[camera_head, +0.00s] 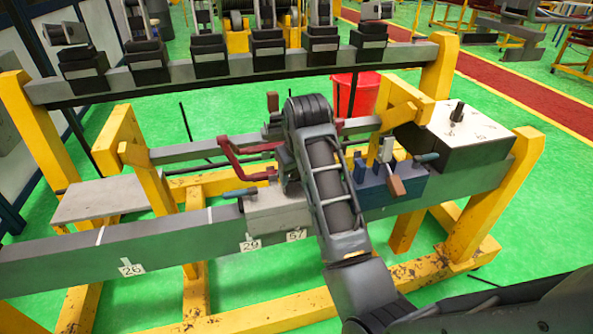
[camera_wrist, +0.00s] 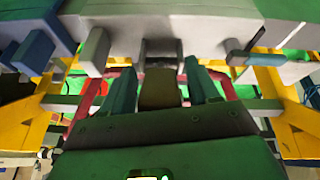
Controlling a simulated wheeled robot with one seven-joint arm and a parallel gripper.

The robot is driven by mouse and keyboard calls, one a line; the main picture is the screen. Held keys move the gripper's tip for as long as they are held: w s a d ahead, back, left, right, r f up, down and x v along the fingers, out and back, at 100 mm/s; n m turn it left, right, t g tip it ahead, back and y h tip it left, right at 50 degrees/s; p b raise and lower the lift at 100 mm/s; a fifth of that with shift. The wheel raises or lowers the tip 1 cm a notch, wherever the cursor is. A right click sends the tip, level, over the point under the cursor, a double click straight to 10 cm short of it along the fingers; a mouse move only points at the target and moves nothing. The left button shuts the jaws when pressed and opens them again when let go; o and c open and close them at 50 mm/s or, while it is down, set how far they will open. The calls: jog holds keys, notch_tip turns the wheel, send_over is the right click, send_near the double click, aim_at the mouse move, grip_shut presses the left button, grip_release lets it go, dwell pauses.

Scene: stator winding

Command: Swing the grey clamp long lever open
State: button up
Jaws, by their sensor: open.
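The grey clamp (camera_head: 275,212) sits on the long grey beam, left of my arm in the head view. A bent red lever (camera_head: 240,160) stands up behind it, and a short teal-tipped handle (camera_head: 241,192) sticks out to its left. In the wrist view the clamp's grey body lies along the top, with the teal handle (camera_wrist: 258,59) at the right. My gripper (camera_wrist: 161,90) is open, its two teal fingers apart below the clamp body. An olive-brown piece shows between them; I cannot tell whether it touches them. In the head view my arm hides the gripper.
A blue clamp (camera_head: 375,190) with a brown handle (camera_head: 396,186) stands close right of my arm. A white-topped block (camera_head: 465,125) is at the beam's right end. Behind are a beam of dark fixtures (camera_head: 205,58) and a red bin (camera_head: 354,95). The beam's left part is clear.

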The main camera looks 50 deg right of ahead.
jog(key=shift+c, duration=0.2)
grip_shut()
jog(key=shift+w+f, duration=0.1)
dwell(0.4)
